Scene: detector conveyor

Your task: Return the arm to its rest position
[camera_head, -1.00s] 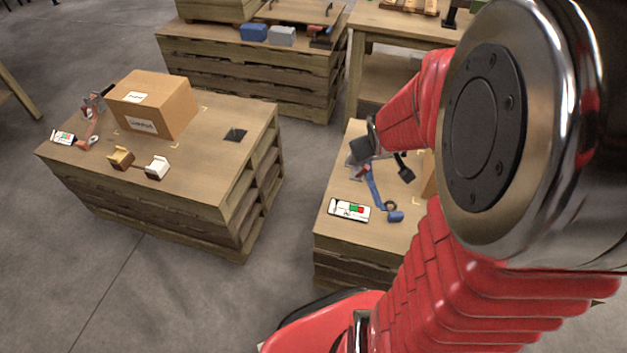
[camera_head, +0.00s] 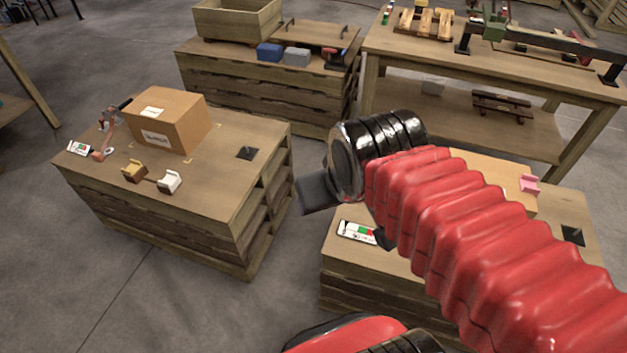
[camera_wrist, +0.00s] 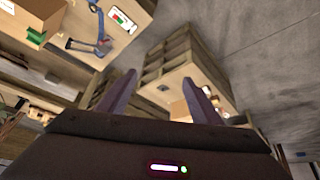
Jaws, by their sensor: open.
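My arm in its red ribbed sleeve reaches from the lower right toward the middle of the head view, over the right pallet table (camera_head: 345,285). My gripper shows in the wrist view (camera_wrist: 158,92), with its two dark fingers spread apart and nothing between them. In the head view my arm hides the fingertips. A dark flat part of my wrist end sticks out left of the black joint, over the gap between the two pallet tables.
A white device (camera_head: 357,231) lies on the right table. Floor between the tables is clear.

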